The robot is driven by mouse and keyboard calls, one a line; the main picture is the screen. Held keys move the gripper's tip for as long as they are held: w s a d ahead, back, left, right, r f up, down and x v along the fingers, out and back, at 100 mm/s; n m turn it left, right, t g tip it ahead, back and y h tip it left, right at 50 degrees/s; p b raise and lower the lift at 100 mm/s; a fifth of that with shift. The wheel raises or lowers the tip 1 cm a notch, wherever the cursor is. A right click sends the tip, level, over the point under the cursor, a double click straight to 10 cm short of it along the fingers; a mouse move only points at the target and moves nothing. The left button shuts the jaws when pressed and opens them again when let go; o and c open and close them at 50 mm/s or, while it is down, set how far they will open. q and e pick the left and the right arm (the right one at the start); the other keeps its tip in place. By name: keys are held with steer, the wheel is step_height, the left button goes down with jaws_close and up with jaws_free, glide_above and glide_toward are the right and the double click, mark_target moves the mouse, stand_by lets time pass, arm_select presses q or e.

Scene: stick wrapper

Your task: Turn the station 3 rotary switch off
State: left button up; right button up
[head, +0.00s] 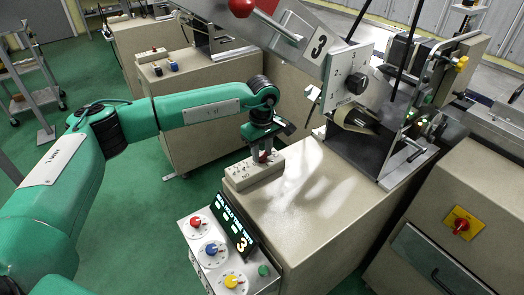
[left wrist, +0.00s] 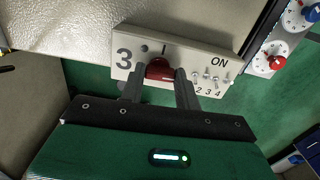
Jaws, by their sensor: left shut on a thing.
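The station 3 switch box (head: 255,172) is a small beige block on the left edge of the beige machine top. In the left wrist view its panel (left wrist: 205,62) shows a large "3", an "I" mark, "ON" and several small toggle switches. The red rotary switch (left wrist: 160,69) sits below the "I" mark. My left gripper (left wrist: 160,82) is shut on this red knob, one dark finger on each side. In the head view my left gripper (head: 264,155) points down at the box and mostly hides the knob. My right gripper is not in view.
A control panel (head: 228,252) with red, blue and yellow dials and a lit display stands in front of the box. A labelling head (head: 350,85) marked "3" rises behind right. Another machine with a yellow-backed red switch (head: 461,225) is at right.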

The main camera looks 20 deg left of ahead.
mark_target(262, 154)
arm_select(q)
steer(key=o, duration=1)
step_height(262, 154, up, 14)
steer(key=shift+f+b, duration=0.1)
steer(key=shift+b, duration=0.25)
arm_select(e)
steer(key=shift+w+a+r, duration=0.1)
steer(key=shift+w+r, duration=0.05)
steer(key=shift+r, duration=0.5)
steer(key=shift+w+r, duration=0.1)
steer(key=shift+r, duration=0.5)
